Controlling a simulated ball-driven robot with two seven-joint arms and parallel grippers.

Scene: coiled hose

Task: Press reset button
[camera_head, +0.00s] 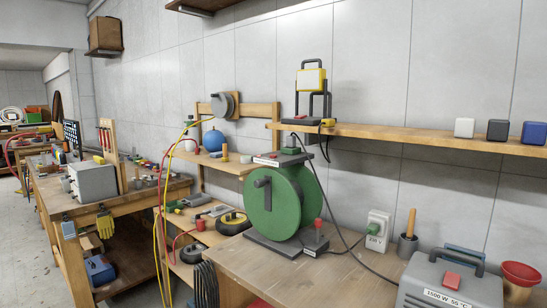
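No button can be read as labelled reset. A red block-shaped button (452,280) sits on top of a grey box (475,287) at the lower right; the box front reads about "1500 W 55 °C". A green cable reel (272,203) stands on the wooden bench. A small red knob (318,223) stands upright at the reel's base, beside a white label too small to read. Another small red part (293,136) is on top of the reel, on a dark plate with a label. Neither of my grippers is in view.
A shelf (420,134) runs above. The bench's front middle is clear.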

